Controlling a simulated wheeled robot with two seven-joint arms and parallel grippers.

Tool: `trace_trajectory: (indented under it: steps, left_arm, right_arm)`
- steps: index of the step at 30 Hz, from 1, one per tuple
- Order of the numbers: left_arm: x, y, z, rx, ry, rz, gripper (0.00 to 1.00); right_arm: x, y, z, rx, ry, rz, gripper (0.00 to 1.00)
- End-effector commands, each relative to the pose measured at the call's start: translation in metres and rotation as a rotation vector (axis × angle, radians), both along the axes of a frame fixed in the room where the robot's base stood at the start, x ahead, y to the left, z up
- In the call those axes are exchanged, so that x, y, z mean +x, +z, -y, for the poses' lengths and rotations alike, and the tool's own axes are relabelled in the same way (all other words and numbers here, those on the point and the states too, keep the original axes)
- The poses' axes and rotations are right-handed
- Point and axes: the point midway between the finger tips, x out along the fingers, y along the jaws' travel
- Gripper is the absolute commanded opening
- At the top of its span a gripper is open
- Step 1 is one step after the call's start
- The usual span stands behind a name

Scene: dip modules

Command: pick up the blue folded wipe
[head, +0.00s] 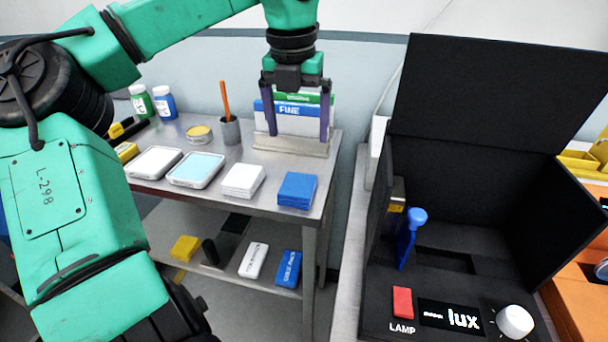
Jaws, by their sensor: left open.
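The blue folded wipe (297,190) lies as a flat folded stack near the front right corner of the steel cart's top shelf (225,207). A white folded stack (241,181) lies just left of it, with a gap between them. My left gripper (297,132) points down in the upper middle of the view, with its two dark fingers apart. Nothing shows held between them. In the picture it is above the blue wipe and in front of the boxes marked FINE; its exact height is hard to tell. My right gripper is not in view.
Boxes (290,118) stand in a holder at the cart's back right. Two shallow trays (196,169), a tin (199,134), a cup with an orange stick (229,130) and bottles (164,103) stand further left. An open black lamp box (480,235) is at right.

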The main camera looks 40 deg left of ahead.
Motion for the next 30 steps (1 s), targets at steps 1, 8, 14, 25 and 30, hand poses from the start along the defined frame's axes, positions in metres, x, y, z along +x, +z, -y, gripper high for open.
trace_trajectory:
  steps: [1, 8, 14, 25, 30]
  left_arm:
    - [0.001, -0.014, 0.0, -0.005, -0.002, -0.004, 1.0]
    - [0.008, -0.068, -0.004, -0.004, -0.001, -0.003, 1.0]
    - [0.008, -0.096, -0.005, -0.006, -0.003, -0.003, 1.0]
    - [0.011, -0.129, -0.009, -0.001, 0.001, 0.0, 1.0]
    - [0.011, -0.129, -0.009, -0.001, 0.001, 0.0, 1.0]
  right_arm:
    - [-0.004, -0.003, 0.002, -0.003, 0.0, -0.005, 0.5]
    - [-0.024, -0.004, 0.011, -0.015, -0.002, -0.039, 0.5]
    - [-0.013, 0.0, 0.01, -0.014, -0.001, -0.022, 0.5]
    - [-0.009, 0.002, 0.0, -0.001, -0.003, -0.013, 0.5]
    - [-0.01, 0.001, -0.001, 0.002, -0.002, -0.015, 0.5]
